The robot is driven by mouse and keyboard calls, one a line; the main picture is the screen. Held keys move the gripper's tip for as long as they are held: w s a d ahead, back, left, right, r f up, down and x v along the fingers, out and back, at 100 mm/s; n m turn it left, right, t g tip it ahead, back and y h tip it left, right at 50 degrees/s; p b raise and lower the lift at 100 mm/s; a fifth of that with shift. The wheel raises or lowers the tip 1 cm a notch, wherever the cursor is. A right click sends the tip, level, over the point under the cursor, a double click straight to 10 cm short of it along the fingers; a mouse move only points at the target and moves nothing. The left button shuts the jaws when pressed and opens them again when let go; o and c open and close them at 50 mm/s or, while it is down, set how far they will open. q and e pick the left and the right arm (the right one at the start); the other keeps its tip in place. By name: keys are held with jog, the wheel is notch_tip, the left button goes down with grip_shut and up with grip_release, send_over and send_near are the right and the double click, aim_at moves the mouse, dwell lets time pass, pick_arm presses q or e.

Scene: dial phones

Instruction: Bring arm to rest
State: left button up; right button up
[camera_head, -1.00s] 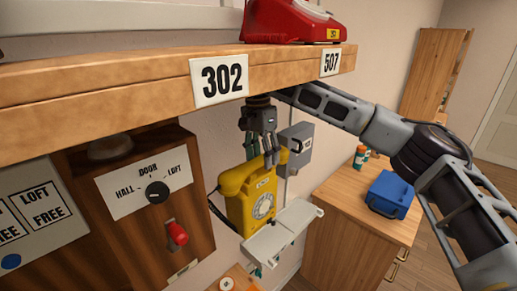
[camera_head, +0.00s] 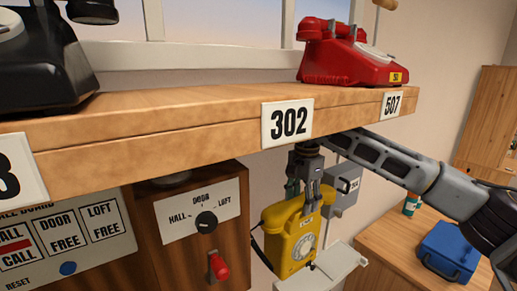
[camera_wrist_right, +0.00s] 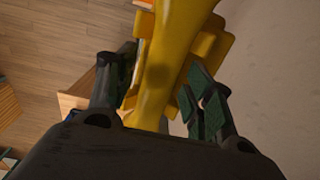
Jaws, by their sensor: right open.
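The yellow dial phone (camera_head: 291,240) sits on a small pale wall shelf (camera_head: 330,272) below the long wooden shelf. My right gripper (camera_head: 309,207) points down at the phone's handset from above, under the edge of the wooden shelf. In the right wrist view the yellow handset (camera_wrist_right: 165,60) runs between the two spread fingers of my right gripper (camera_wrist_right: 160,95). The fingers are open, and I cannot tell whether either one touches the handset. My right arm reaches in from the right, beneath the shelf. My left gripper is not in view.
The wooden shelf (camera_head: 200,113) carries a red phone (camera_head: 345,55) and a black phone (camera_head: 35,60), close above my right arm. A grey box (camera_head: 345,185) is on the wall behind. A blue case (camera_head: 448,250) stands on a cabinet at right. A dial panel (camera_head: 170,228) is at left.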

jog(key=shift+a+f, duration=0.1)
jog(key=shift+f, duration=0.1)
jog(key=shift+r, duration=0.1)
jog(key=shift+r, duration=1.6)
